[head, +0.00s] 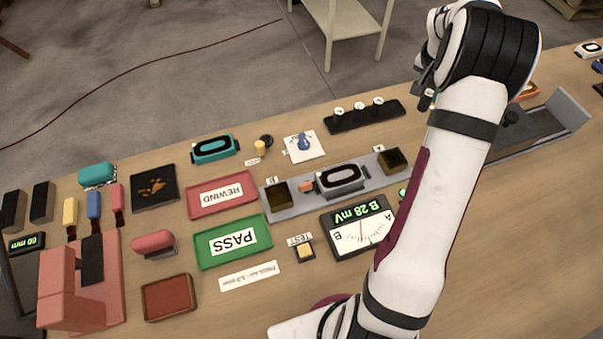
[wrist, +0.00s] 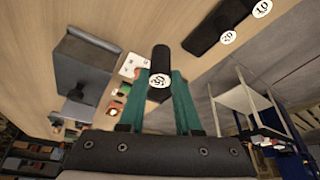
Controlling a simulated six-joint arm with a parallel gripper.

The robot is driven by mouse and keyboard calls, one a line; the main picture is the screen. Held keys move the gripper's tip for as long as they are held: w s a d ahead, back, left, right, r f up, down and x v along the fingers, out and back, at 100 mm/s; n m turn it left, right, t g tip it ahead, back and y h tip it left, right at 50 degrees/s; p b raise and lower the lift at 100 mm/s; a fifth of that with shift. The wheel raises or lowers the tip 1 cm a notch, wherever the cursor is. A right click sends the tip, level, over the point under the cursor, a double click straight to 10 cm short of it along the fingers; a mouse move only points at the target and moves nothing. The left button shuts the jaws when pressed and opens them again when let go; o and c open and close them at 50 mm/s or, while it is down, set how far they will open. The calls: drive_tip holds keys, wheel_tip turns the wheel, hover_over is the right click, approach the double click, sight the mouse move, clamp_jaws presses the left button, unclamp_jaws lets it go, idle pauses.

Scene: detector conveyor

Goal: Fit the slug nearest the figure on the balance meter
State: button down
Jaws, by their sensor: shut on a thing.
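My gripper (wrist: 160,85) is shut on a black slug (wrist: 160,60), with its white numbered face toward the wrist camera; the figure is too small to read surely. In the head view my gripper (head: 426,92) is mostly hidden by my arm, beyond the right end of the slug rack. The black slug rack (head: 347,124) holds several white-faced slugs in a row. It also shows in the wrist view (wrist: 208,37), with two white faces visible. The balance meter (head: 357,225) has a green display that appears to read B 28 mV above a needle dial marked B and A.
A grey fixture (head: 540,125) stands at right, also in the wrist view (wrist: 82,70). A grey conveyor track (head: 290,207) carries a detector head (head: 342,181) between two dark boxes. Red REWIND (head: 222,195) and green PASS (head: 234,241) trays lie left. A TEST button (head: 304,252) sits nearby.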

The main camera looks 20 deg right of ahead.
drive_tip(key=s+a+m+g, duration=0.3)
drive_tip(key=a+m, duration=0.5)
drive_tip(key=a, duration=1.1)
drive_tip(key=s+a+r+m+g+y, duration=0.1)
drive_tip(key=s+a+r+m+g, duration=0.15)
drive_tip(key=s+a+m, duration=0.7)
drive_tip(key=n, duration=0.1)
hover_over(277, 198)
drive_tip(key=shift+f, duration=5.85)
drive_tip(key=shift+f, duration=0.1)
drive_tip(key=c, duration=0.6)
unclamp_jaws()
